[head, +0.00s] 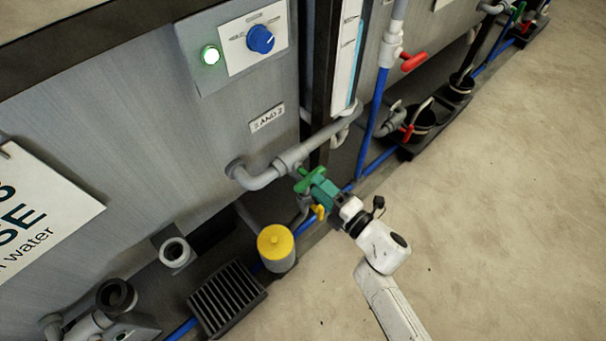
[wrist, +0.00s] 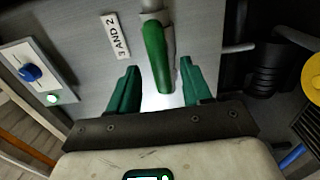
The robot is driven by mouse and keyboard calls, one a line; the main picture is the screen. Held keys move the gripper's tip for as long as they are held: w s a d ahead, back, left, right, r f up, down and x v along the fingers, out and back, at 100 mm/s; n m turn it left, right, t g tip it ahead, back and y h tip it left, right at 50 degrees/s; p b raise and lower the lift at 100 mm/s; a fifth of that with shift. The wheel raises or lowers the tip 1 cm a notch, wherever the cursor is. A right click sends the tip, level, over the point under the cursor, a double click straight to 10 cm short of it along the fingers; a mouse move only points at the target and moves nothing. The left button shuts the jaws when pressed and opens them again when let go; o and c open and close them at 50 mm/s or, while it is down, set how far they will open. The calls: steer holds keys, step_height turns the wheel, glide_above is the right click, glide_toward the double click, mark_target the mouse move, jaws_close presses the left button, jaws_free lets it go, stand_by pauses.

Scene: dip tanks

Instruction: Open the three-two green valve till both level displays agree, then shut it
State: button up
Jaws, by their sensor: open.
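The green valve handle (head: 312,176) sits on the grey pipe beside the "3 AND 2" label (head: 267,118). In the wrist view the green handle (wrist: 158,55) lies lengthwise between my fingers, with visible space on the left; contact on the right is unclear. My gripper (head: 318,186) is open around the handle; its two green fingers also show in the wrist view (wrist: 162,80). One level display (head: 346,60), a tall strip with a pale blue part, stands above the pipe, cut off at the top. I cannot make out a second display.
A blue knob (head: 260,39) and lit green lamp (head: 210,55) are on the tank panel. A small yellow handle (head: 320,212) is just below my gripper. A yellow-topped canister (head: 277,247) and dark grate (head: 226,298) stand nearby. A red-handled valve (head: 412,62) is right. Floor at right is clear.

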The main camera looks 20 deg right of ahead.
mark_target(305, 173)
steer(key=b+x, duration=0.1)
steer(key=x, duration=0.5)
steer(key=shift+d, duration=0.1)
jaws_close()
stand_by(0.3)
